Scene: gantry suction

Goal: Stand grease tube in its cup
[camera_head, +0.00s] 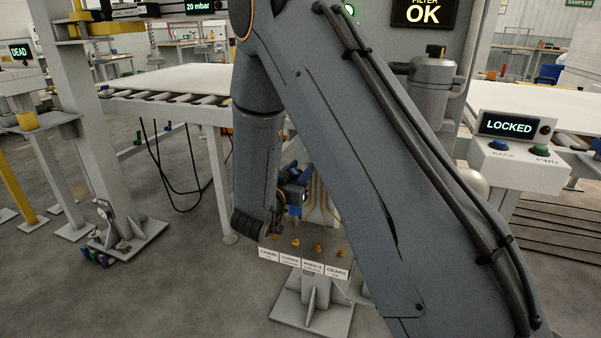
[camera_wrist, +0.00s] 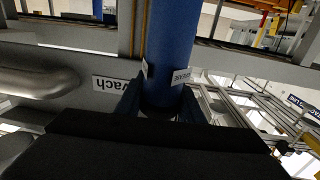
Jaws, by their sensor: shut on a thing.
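A blue cylinder, which looks like the grease tube (camera_wrist: 172,40), stands out from between the fingers of my gripper (camera_wrist: 163,88) in the wrist view. The dark fingers are shut on its near end, and a small white label with part of a word shows by the right finger. In the head view my arm covers the middle, and the gripper is mostly hidden behind it; a little blue shows near the wrist. I cannot pick out the tube's cup in either view.
A plate with orange fittings (camera_head: 318,247) and a row of signs (camera_head: 312,267) stands close below my wrist. A roller conveyor (camera_head: 170,97) is at left, a control box (camera_head: 512,135) reading LOCKED at right. The wrist view shows a grey pipe (camera_wrist: 40,82).

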